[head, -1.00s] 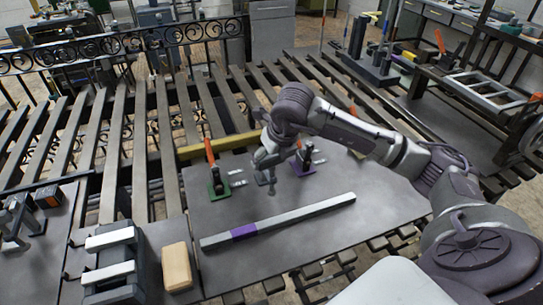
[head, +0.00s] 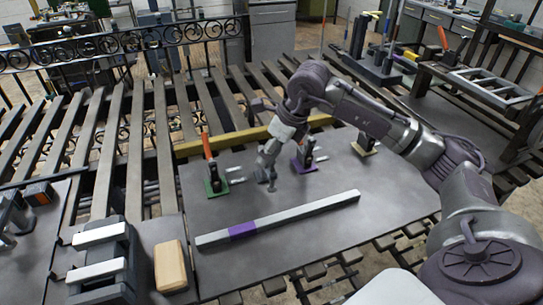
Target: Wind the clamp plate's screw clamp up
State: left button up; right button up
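The clamp plate (head: 330,230) is a flat grey sheet on the slatted bench. Toggle clamps on green (head: 215,186), purple (head: 303,163) and yellow (head: 364,149) bases stand along its far side. My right gripper (head: 266,172) points down between the green and purple clamps. A small grey upright piece with a rounded foot (head: 270,187) shows right at its tips; it may be the screw clamp, but the gripper hides most of it. I cannot tell whether the fingers are closed on it. My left gripper is out of view.
A grey bar with a purple band (head: 300,211) lies across the front of the plate. A tan block (head: 171,266) and a dark fixture with two pale bars (head: 102,272) are at front left. A yellow bar (head: 230,140) runs behind the clamps.

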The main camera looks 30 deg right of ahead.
jog(key=n+g+y+b, duration=0.1)
jog(key=n, duration=0.3)
jog(key=shift+n, duration=0.3)
jog(key=n+g, duration=0.1)
jog(key=n, duration=0.1)
jog(key=n+y, duration=0.1)
jog(key=n, duration=0.1)
jog(key=shift+n+g+b, duration=0.4)
jog(key=o, duration=1)
jog(key=shift+r, duration=0.15)
jog(key=v, duration=1.1)
jog(key=shift+d+r, duration=0.25)
jog(key=shift+d, duration=0.05)
